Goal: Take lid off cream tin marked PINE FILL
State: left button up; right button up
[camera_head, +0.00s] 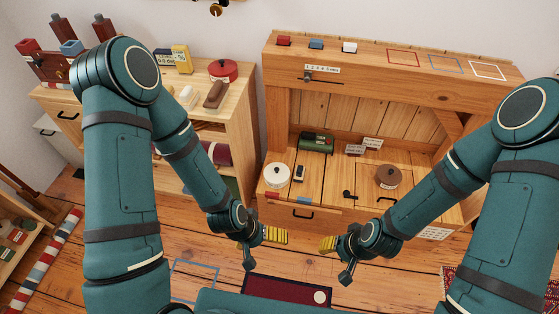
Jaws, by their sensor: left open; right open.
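A cream round tin (277,177) with a small dark knob on its lid stands upright at the left of the wooden bench's lower surface (325,190). The lid appears seated on it; any marking is too small to read. My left gripper (284,236), with yellow finger pads, is open and empty in front of the bench, below the cream tin in the picture. My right gripper (322,244), also yellow-padded, is open and empty to its right, facing it. Neither gripper touches the tin.
A brown lidded tin (388,177) stands at the bench's right. A red lidded pot (223,70) sits on the left cabinet. The bench's raised shelf (375,62) overhangs the back.

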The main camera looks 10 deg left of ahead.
aim_at(277, 172)
jog(key=i+l+z, duration=0.1)
jog(key=i+l, duration=0.15)
jog(key=i+l+z, duration=0.1)
jog(key=i, duration=0.4)
jog(key=i+l+z, duration=0.1)
jog(key=i+l, duration=0.2)
jog(key=i, duration=0.1)
